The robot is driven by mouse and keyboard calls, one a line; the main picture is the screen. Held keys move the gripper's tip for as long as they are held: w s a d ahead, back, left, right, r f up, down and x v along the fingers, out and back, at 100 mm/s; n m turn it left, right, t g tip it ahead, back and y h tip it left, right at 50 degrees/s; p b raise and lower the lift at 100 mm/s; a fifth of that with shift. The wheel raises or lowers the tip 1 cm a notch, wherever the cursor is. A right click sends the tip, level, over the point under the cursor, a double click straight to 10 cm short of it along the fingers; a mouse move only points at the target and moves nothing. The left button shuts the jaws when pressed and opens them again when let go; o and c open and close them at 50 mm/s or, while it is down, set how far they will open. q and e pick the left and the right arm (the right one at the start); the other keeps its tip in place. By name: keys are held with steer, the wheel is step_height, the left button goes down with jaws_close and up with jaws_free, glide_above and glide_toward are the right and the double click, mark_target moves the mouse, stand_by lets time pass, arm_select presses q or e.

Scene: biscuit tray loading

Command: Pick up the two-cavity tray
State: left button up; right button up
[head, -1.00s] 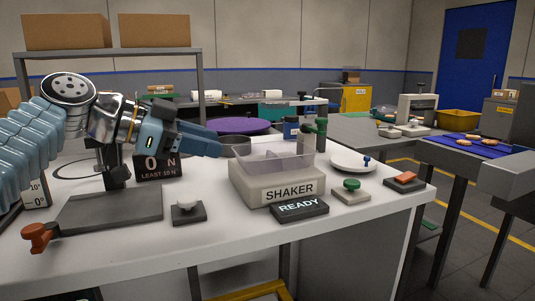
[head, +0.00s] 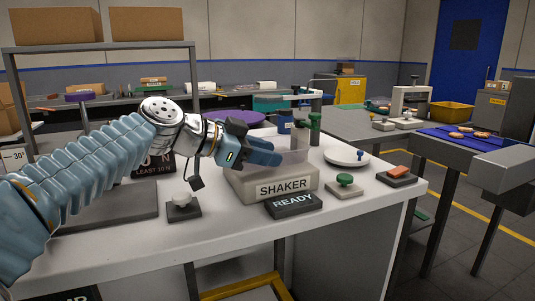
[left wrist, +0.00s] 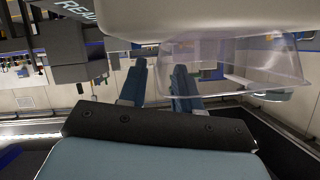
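The clear two-cavity tray (head: 296,160) sits on top of the beige shaker (head: 272,187), partly hidden behind my gripper. My left gripper (head: 268,155) is at the tray's left side, with its blue fingers reaching over that end of the shaker. In the left wrist view, which looks upside down, the two fingers (left wrist: 158,84) are spread with a gap between them. I cannot tell whether a tray wall lies between the fingers. My right gripper is not in view.
A READY sign (head: 293,204) stands before the shaker. A white plate (head: 346,157) and green-topped bottle (head: 314,128) are right of the tray.

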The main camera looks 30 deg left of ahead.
arm_select(q)
steer(key=shift+c, duration=0.3)
jaws_close()
steer(key=shift+r, duration=0.1)
steer(key=shift+r, duration=0.25)
step_height(320, 180, up, 3)
steer(key=shift+f, duration=0.15)
steer(key=s+a+r, duration=0.2)
steer(key=s+r, duration=0.2)
steer(key=s, duration=0.2)
steer(key=s+a+r, duration=0.2)
steer(key=s+r, duration=0.3)
steer(key=s, duration=0.2)
steer(key=shift+s+a+r+p, duration=0.25)
steer(key=shift+a+p, duration=0.05)
